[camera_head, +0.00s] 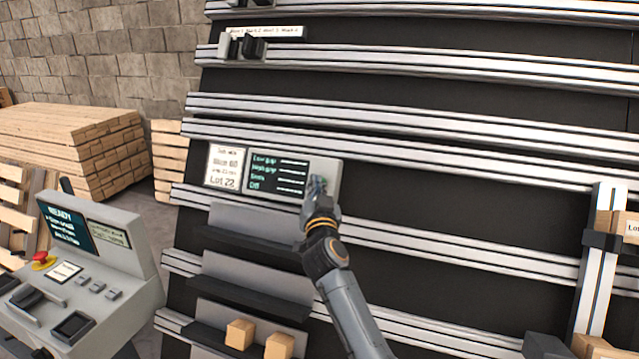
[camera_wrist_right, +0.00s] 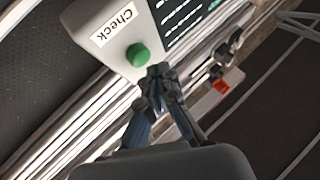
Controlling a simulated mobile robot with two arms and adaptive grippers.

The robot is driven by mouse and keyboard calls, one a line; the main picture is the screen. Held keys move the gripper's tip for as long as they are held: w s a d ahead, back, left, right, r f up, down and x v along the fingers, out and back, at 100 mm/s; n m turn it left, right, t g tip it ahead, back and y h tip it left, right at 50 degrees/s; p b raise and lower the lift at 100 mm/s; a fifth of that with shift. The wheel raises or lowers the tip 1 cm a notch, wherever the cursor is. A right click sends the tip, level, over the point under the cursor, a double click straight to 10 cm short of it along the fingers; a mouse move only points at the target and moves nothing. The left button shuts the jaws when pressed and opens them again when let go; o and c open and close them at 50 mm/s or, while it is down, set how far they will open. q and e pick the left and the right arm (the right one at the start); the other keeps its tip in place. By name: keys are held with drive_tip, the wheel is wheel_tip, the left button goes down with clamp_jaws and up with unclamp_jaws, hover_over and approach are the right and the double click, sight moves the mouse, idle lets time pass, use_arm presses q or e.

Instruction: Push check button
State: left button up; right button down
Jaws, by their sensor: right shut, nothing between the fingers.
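The check button is a green round button (camera_wrist_right: 138,55) beside a white "Check" label (camera_wrist_right: 114,25) on a grey panel box (camera_wrist_right: 90,12) in the right wrist view. In the head view the panel box (camera_head: 329,172) is mounted on the rails, with a dark display (camera_head: 278,174). My right gripper (camera_head: 318,186) is at the right end of the box and hides the button there. In the wrist view the right gripper (camera_wrist_right: 158,72) is shut and empty, its tips close beside the button. I cannot tell if they touch it. My left gripper is not in view.
A grey console (camera_head: 100,255) with a red emergency knob (camera_head: 42,258) stands at lower left. Shelves below the box hold small wooden blocks (camera_head: 240,333). A vertical rail (camera_head: 597,270) with cartons is at right.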

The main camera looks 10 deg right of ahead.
drive_tip(key=shift+w, duration=0.1)
drive_tip(key=shift+w+d+f+p, duration=0.2)
drive_tip(key=shift+p, duration=0.15)
drive_tip(key=shift+w+d+f, duration=0.25)
drive_tip(key=shift+w+d, duration=0.05)
drive_tip(key=shift+w, duration=0.05)
idle(0.9)
drive_tip(key=shift+s+a+r+p, duration=0.5)
drive_tip(key=shift+s+p, duration=0.15)
drive_tip(key=shift+p, duration=0.6)
drive_tip(key=shift+f, duration=0.1)
